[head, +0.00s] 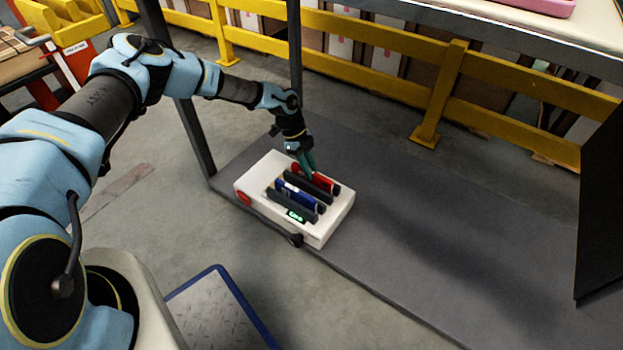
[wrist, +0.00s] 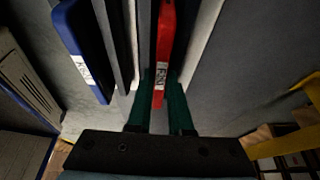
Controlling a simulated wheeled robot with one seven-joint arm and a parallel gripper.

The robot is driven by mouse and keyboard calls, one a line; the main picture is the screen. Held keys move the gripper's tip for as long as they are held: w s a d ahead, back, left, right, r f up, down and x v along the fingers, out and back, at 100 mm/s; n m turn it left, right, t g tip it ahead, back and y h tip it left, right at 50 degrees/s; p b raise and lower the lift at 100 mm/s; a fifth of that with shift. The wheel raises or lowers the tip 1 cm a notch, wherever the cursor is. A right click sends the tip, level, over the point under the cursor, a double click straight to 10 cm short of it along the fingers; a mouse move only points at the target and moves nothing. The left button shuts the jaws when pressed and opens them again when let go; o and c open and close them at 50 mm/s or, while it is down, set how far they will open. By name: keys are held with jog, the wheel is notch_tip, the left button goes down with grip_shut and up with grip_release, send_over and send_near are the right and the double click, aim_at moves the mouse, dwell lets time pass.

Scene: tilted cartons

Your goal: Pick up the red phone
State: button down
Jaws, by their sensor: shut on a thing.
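The red phone (wrist: 164,50) stands on edge in a slot at the far side of a white charging dock, and its red end also shows in the head view (head: 331,188). My gripper (head: 307,165) reaches down from above the dock. In the wrist view its green fingers (wrist: 158,105) are on either side of the red phone and shut on it. A blue phone (head: 297,194) sits in the neighbouring slot, and it also shows in the wrist view (wrist: 82,50). The phone's lower part is hidden by the slot.
The white dock (head: 328,228) has black dividers, a green display and a red button, and rests on a grey platform (head: 420,230). A dark post (head: 186,125) stands left of the dock. Yellow rails (head: 390,40) run behind. The platform to the right is clear.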

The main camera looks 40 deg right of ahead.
jog(key=shift+r, duration=0.1)
notch_tip(320, 180, up, 12)
jog(key=r+p, duration=0.1)
jog(key=p, duration=0.3)
jog(key=s+a+p, duration=0.2)
jog(key=a+p, duration=0.2)
jog(key=a, duration=0.6)
jog(key=s+a+p, duration=0.3)
jog(key=a+p, duration=0.1)
jog(key=a, duration=0.7)
jog(key=shift+s+a+f, duration=0.15)
jog(key=shift+s+f, duration=0.1)
jog(key=shift+f, duration=0.1)
